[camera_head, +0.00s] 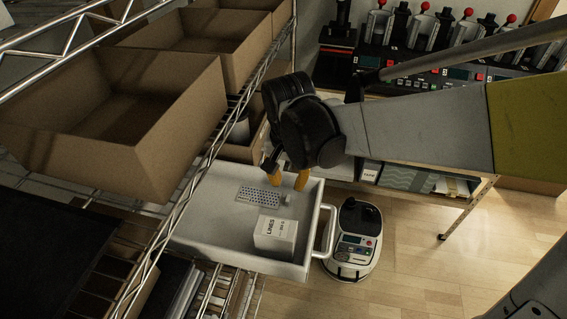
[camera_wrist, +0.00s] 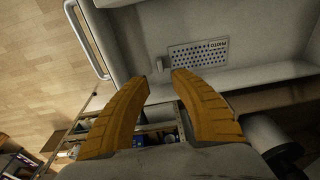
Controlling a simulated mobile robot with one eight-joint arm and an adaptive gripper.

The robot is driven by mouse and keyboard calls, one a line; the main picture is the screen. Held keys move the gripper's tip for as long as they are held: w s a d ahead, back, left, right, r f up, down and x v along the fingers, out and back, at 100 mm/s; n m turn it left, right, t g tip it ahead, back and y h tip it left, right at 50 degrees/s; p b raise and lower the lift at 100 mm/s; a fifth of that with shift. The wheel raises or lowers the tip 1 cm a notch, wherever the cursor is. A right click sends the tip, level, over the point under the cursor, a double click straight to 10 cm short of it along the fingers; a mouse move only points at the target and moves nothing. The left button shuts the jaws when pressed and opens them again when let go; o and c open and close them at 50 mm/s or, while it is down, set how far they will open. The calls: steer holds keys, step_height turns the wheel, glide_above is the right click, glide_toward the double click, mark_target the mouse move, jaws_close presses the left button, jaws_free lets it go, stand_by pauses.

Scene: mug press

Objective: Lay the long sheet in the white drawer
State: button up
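The white drawer (camera_head: 226,258) is pulled out of the wire shelving, with its handle at the right. A long pale sheet (camera_head: 260,196) with rows of small dark-blue marks appears to lie flat on the drawer floor, near the far wall. It also shows in the wrist view (camera_wrist: 199,54), inside the drawer (camera_wrist: 138,28). My gripper (camera_head: 288,180) is over the drawer's far side, close to the sheet and apart from it. In the wrist view, my gripper's orange fingers (camera_wrist: 163,80) are spread with nothing between them.
A white box marked LINES (camera_head: 275,237) stands in the drawer, nearer than the sheet. A small pale piece (camera_head: 287,199) is beside the sheet's right end. Cardboard bins (camera_head: 115,115) fill the shelf at left. A white device (camera_head: 354,243) stands right of the drawer handle.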

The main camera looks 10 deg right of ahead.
steer(key=s+d+r+n+t, duration=0.4)
steer(key=s+d+r, duration=0.3)
steer(key=s+d, duration=0.3)
steer(key=shift+s+d+r+t, duration=0.2)
steer(key=shift+d+r+t, duration=0.2)
steer(key=shift+d+t, duration=0.65)
